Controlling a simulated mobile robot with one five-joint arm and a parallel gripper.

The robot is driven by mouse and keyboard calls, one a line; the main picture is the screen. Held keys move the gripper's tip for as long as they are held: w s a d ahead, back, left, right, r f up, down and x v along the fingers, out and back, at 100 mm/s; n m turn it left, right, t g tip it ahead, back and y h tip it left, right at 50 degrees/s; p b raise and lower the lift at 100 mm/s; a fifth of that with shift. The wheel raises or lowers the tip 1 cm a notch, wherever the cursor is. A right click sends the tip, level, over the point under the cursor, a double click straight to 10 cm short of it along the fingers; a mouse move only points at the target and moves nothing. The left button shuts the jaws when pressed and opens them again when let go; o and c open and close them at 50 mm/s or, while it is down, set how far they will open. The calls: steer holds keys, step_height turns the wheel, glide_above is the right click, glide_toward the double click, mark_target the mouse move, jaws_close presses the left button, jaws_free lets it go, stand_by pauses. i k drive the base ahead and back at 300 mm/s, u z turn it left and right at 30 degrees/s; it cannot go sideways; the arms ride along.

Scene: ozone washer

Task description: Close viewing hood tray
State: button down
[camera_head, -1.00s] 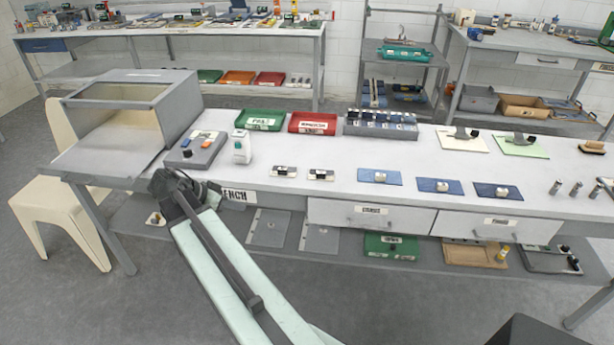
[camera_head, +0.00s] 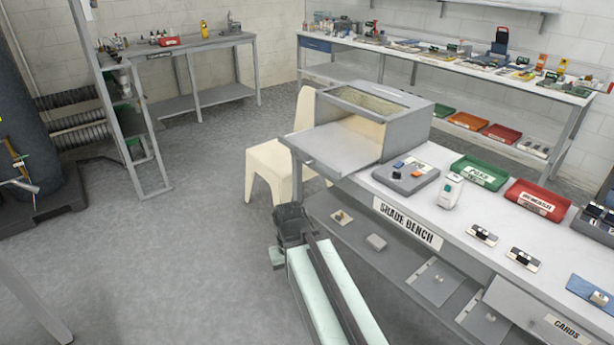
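The viewing hood (camera_head: 375,120) is a grey box with a cream interior at the left end of the shade bench. Its flat grey tray (camera_head: 335,150) is out at the front and reaches past the bench's left end. My gripper (camera_head: 281,226) is at the end of my pale green arm, in front of the bench and lower in the picture than the tray, apart from it. Its fingers are dark and small, so I cannot tell whether they are open.
The shade bench (camera_head: 450,200) carries a grey pad with coloured buttons (camera_head: 406,175), a white handheld device (camera_head: 450,191), and green (camera_head: 480,172) and red (camera_head: 535,199) trays. A cream chair (camera_head: 275,165) stands behind the tray. Floor at left (camera_head: 190,240) is clear.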

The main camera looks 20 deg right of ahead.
mark_target(338, 151)
steer(key=u, duration=0.45)
steer(key=i, duration=0.85)
steer(key=u, duration=1.3)
